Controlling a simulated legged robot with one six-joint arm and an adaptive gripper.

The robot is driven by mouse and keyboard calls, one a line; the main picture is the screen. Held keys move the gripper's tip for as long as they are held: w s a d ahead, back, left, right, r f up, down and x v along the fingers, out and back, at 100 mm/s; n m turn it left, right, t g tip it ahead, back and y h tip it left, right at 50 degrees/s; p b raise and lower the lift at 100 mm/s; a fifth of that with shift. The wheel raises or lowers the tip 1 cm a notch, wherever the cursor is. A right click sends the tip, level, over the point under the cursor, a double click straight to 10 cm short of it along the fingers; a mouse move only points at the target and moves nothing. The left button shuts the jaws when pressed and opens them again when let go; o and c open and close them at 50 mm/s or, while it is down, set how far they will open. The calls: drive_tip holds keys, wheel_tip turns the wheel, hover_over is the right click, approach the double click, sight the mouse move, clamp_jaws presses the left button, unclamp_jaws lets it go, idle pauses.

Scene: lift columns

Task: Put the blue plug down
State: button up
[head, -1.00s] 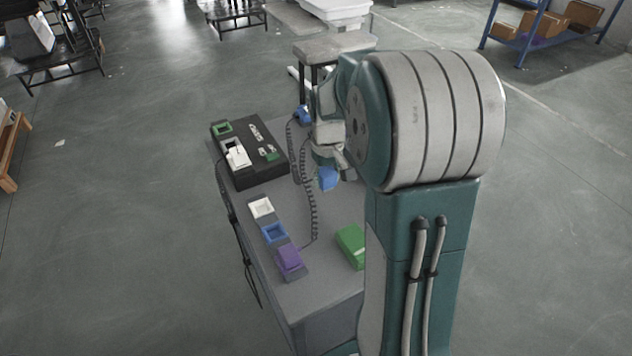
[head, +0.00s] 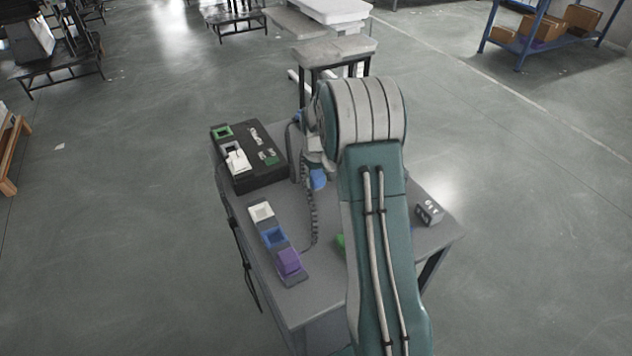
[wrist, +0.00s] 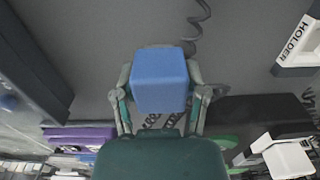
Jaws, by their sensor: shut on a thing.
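My gripper (wrist: 160,98) is shut on the blue plug (wrist: 160,80), which fills the space between the fingers in the wrist view. In the head view the blue plug (head: 318,179) hangs below my wrist, over the table right of the black box. The fingers are mostly hidden there by my arm. A coiled dark cable (head: 313,215) runs down close to the plug. The holder strip has a white-rimmed slot (head: 261,210), an empty-looking blue slot (head: 273,236) and a purple block (head: 289,262). The plug is apart from the strip.
The black box (head: 262,176) has a green-rimmed slot (head: 222,131) and a white plug (head: 237,161). A green block (head: 340,243) is mostly hidden behind my arm. A small grey box (head: 430,211) stands at the table's right. Bare tabletop (head: 310,285) lies near the front.

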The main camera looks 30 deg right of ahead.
drive_tip(key=shift+f, duration=0.6)
drive_tip(key=shift+f, duration=0.15)
drive_tip(key=o, duration=1.1)
drive_tip(key=shift+c, duration=0.2)
